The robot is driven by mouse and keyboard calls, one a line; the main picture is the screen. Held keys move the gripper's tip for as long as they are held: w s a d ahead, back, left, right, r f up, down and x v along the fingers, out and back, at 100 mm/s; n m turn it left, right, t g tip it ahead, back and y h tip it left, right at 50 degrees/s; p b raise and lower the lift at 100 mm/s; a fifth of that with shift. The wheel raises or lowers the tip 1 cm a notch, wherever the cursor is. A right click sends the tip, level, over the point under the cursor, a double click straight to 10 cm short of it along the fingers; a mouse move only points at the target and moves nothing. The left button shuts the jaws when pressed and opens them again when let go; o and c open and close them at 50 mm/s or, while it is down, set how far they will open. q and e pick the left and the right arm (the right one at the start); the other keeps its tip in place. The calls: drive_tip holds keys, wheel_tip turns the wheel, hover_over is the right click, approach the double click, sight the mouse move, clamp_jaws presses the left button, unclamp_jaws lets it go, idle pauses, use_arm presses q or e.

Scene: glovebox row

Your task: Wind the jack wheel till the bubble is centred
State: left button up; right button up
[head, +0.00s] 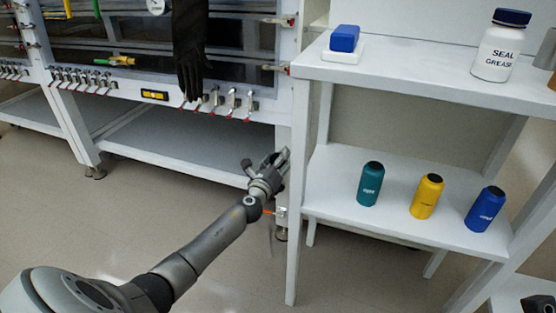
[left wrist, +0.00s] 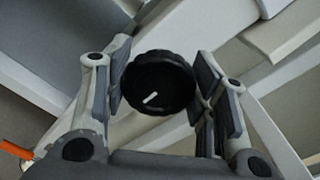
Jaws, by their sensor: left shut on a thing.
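The jack wheel (left wrist: 160,83) is a black ridged knob with a white mark on its face, seen in the left wrist view between my fingers. My left gripper (left wrist: 158,90) is shut on it, one finger pad on each side. In the head view my left gripper (head: 283,160) is at the right-hand leg of the glovebox stand, and the wheel is hidden there. A small yellow level (head: 154,95) with a dark surround sits on the glovebox's front rail. Its bubble is too small to read. My right gripper is not clearly in view.
A white shelf unit (head: 430,94) stands just right of my left gripper. It holds a blue block (head: 345,38), a seal grease jar (head: 499,47) and teal (head: 370,184), yellow (head: 427,196) and blue (head: 485,209) bottles. A black glove (head: 190,45) hangs above red-tipped valves.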

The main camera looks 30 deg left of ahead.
idle(0.3)
use_arm(q)
drive_tip(key=o, duration=1)
drive_tip(key=shift+o, duration=0.2)
drive_tip(key=shift+s, duration=0.1)
drive_tip(key=v, duration=1.2)
drive_tip(key=shift+f, duration=0.1)
